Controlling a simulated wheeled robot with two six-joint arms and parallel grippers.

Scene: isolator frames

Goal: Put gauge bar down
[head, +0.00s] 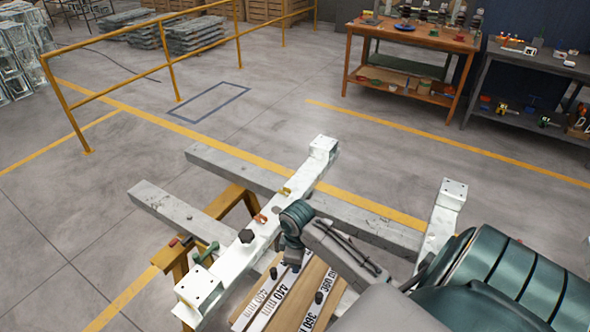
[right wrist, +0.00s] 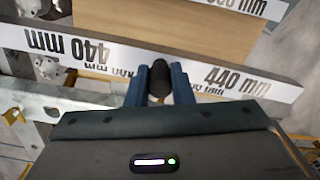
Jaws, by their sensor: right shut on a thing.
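The white gauge bar (head: 262,307) marked 440 mm is over the wooden board (head: 290,314) at the bottom middle of the head view. It also crosses the right wrist view (right wrist: 60,46), with a dark knob (right wrist: 160,80) at its middle. My right gripper (right wrist: 159,86) has its blue fingers on either side of this knob and is shut on it. In the head view, the right gripper (head: 293,262) points down over the bar's far part, its fingertips hard to see. Whether the bar rests on the board or hangs just above it I cannot tell. My left gripper is out of view.
A second white bar (head: 313,312), marked 360 mm, lies beside it on the board. A white steel beam (head: 255,240) with clamps and bolts runs close to the left, across grey beams (head: 165,207) on an orange trestle (head: 228,200). Open floor lies beyond.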

